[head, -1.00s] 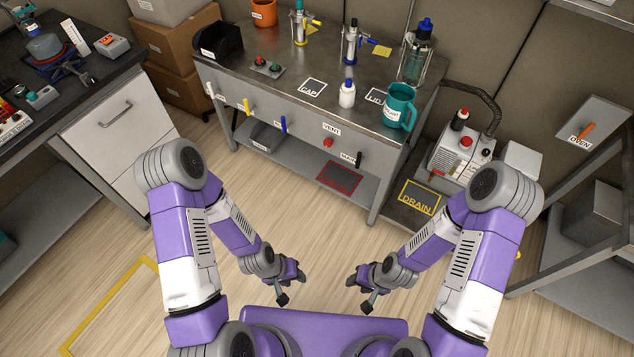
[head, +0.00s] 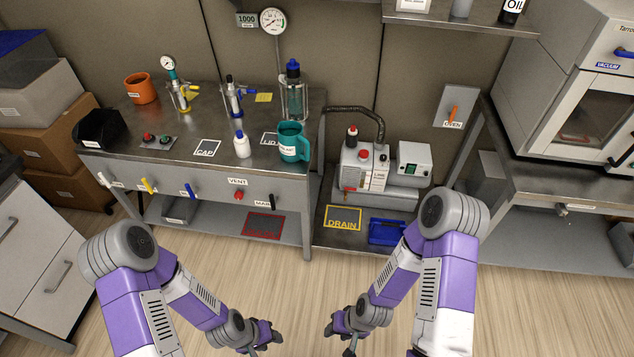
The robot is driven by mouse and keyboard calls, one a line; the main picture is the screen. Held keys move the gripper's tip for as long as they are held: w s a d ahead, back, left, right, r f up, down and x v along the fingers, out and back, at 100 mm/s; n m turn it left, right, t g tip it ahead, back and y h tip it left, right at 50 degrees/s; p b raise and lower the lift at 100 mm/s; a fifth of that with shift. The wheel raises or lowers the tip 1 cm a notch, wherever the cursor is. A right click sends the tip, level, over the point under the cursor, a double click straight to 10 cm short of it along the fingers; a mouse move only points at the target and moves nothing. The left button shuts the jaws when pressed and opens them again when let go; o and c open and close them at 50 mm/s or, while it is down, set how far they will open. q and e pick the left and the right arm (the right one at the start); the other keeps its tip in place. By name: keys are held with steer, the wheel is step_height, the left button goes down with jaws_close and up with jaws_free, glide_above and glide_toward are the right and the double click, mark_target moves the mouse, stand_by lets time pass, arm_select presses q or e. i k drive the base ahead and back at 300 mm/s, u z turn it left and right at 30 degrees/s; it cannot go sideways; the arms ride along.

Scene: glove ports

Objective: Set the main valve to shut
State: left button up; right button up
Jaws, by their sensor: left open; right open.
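The main valve is a small black lever (head: 272,201) on the grey front panel of the bench (head: 215,183). Its label (head: 262,204), partly readable as MAIN, is just left of it. The lever looks roughly upright, slightly tilted. My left gripper (head: 266,341) is open and empty at the bottom of the head view, below and well short of the panel. My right gripper (head: 338,338) is open and empty, also low and apart from the bench. Neither touches anything.
A red knob (head: 239,196) under a VENT label and blue (head: 190,190), yellow (head: 149,185) and white levers share the panel. A teal mug (head: 293,143) stands on the bench edge above. A pump (head: 364,168) stands right of the bench. Floor in front is clear.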

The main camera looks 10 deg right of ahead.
mark_target(272, 201)
steer(key=z, duration=0.4)
steer(key=i, duration=1.25)
steer(key=u, duration=0.55)
